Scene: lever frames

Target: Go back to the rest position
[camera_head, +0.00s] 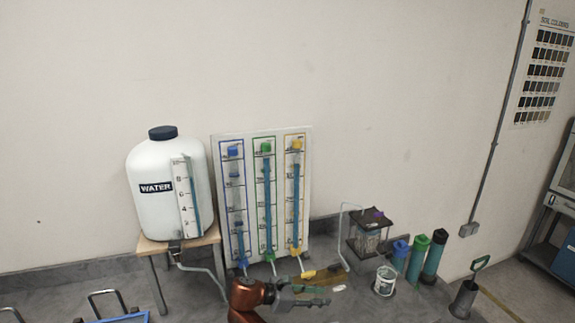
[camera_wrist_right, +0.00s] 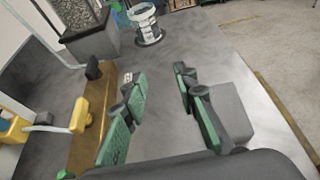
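My right gripper (camera_head: 326,295) is at the bottom middle of the head view, just below the foot of the white panel (camera_head: 304,205). In the right wrist view its two green-padded fingers (camera_wrist_right: 165,92) stand apart with only grey surface between them, so it is open and empty. The panel carries three blue-filled columns framed in blue, green and yellow. At its foot are a blue, a green and a yellow fitting (camera_head: 296,250). My left gripper is not in view.
A white water tank (camera_head: 150,215) stands on a small wooden stand at left. A wooden piece (camera_wrist_right: 90,130) lies beside the gripper's left finger. A white bucket (camera_head: 385,281), a lantern-like container (camera_head: 370,236) and colored tubes (camera_head: 434,257) stand at right. A green-handled scoop (camera_head: 464,299) is farther right.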

